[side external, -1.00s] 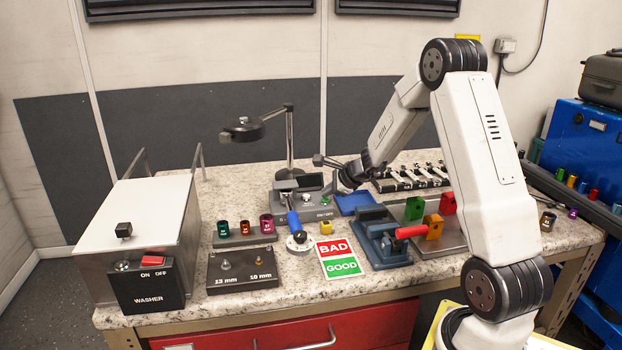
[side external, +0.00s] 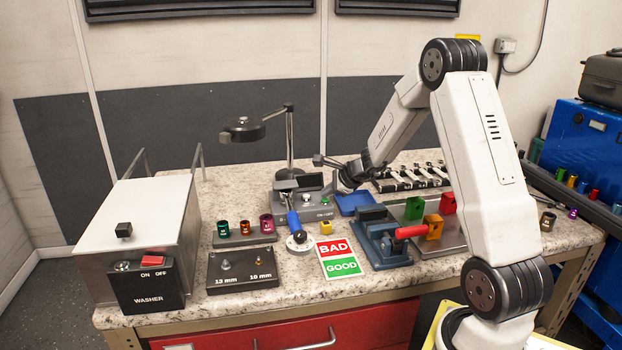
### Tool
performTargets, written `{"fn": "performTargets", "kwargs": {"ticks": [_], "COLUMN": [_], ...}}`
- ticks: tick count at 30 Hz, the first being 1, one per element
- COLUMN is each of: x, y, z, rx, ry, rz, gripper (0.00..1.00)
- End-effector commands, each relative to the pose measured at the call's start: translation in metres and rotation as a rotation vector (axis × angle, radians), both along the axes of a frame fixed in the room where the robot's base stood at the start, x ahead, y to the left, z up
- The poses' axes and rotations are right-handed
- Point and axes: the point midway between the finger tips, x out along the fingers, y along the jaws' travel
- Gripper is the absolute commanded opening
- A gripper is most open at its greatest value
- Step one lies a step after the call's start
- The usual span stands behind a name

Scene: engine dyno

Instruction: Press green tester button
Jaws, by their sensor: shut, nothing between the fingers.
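The tester is a grey box (side external: 318,213) with a dark screen, standing at the middle of the bench. Its small green button (side external: 324,200) is on the top face, right of a pale knob. My gripper (side external: 337,187) is just behind and to the right of the green button, low over the tester's right end. It is shut and holds nothing. The fingertips are small and dark here, and I cannot tell whether they touch the tester. The button is visible and not covered by my gripper.
A lamp (side external: 289,150) stands behind the tester. A blue-handled tool (side external: 294,225) and a yellow block (side external: 325,227) are in front. A blue tray (side external: 354,203) and a blue fixture with a red handle (side external: 411,231) lie to the right.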

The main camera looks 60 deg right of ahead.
Motion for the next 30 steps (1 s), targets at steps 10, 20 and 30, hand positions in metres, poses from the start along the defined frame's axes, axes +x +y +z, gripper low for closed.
{"fn": "performTargets", "kwargs": {"ticks": [10,20,30], "x": [0.0,0.0,0.0], "y": [0.0001,0.0,0.0], "z": [-0.0007,-0.0081,-0.0092], "rx": [0.0,0.0,0.0], "ry": [0.0,0.0,0.0], "rz": [0.0,0.0,0.0], "gripper": [0.0,0.0,0.0]}}
